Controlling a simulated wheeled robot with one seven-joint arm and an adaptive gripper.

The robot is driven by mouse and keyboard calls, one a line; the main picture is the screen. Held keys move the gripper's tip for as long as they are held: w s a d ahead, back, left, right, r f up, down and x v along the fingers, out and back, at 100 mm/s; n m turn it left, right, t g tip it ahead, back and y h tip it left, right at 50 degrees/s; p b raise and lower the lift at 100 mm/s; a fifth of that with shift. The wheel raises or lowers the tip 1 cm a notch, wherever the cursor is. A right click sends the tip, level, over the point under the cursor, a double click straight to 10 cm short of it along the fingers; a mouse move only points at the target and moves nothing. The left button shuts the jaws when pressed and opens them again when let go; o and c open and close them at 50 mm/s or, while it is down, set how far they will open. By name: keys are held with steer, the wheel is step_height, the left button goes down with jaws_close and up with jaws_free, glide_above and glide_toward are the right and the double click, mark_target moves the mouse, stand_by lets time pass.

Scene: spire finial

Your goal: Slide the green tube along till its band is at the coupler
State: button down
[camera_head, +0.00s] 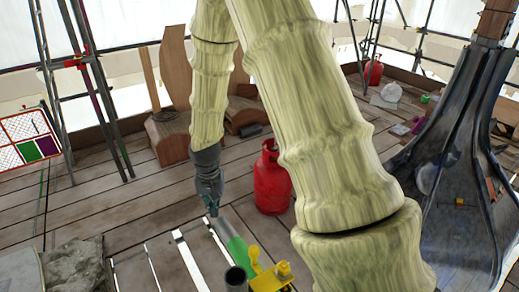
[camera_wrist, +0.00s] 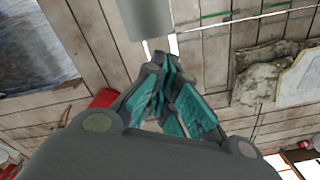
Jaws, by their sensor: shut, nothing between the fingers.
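The green tube (camera_head: 237,249) lies low in the middle of the head view, with a pale grey stretch (camera_head: 220,228) at its upper end. A yellow fitting (camera_head: 270,277), perhaps the coupler, is at its lower right, partly cut off by the frame edge. I cannot make out a separate band. My gripper (camera_head: 211,207) is just above the tube's grey end. In the wrist view its teal fingers (camera_wrist: 166,70) are shut and empty, and a grey cylinder (camera_wrist: 146,18) is just beyond them. I cannot tell whether they touch it.
A dark open-ended cylinder (camera_head: 236,279) stands beside the yellow fitting. A red gas bottle (camera_head: 271,180) stands right of my gripper. A rough stone block (camera_head: 75,268) is at lower left. Pale strips (camera_head: 189,260) lie beside the tube.

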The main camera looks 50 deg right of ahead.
mark_target(221, 218)
steer(key=shift+f+b, duration=0.35)
steer(key=shift+f, duration=0.75)
steer(key=shift+f, duration=0.1)
steer(key=shift+s+a+p, duration=0.15)
steer(key=shift+s+a, duration=0.1)
steer(key=shift+s, duration=0.85)
steer(key=shift+s+a+p, duration=0.15)
steer(key=shift+s+a, duration=0.15)
steer(key=shift+s, duration=0.75)
steer(key=shift+s+a+p, duration=0.15)
steer(key=shift+s+a, duration=0.1)
steer(key=shift+s, duration=0.85)
steer(key=shift+w, duration=0.15)
stand_by(0.3)
steer(key=shift+w+d+p, duration=0.25)
steer(key=shift+w+p, duration=0.05)
steer(key=shift+w, duration=0.55)
steer(key=shift+r+p, duration=3.35)
steer(key=shift+r, duration=0.7)
steer(key=shift+f, duration=0.1)
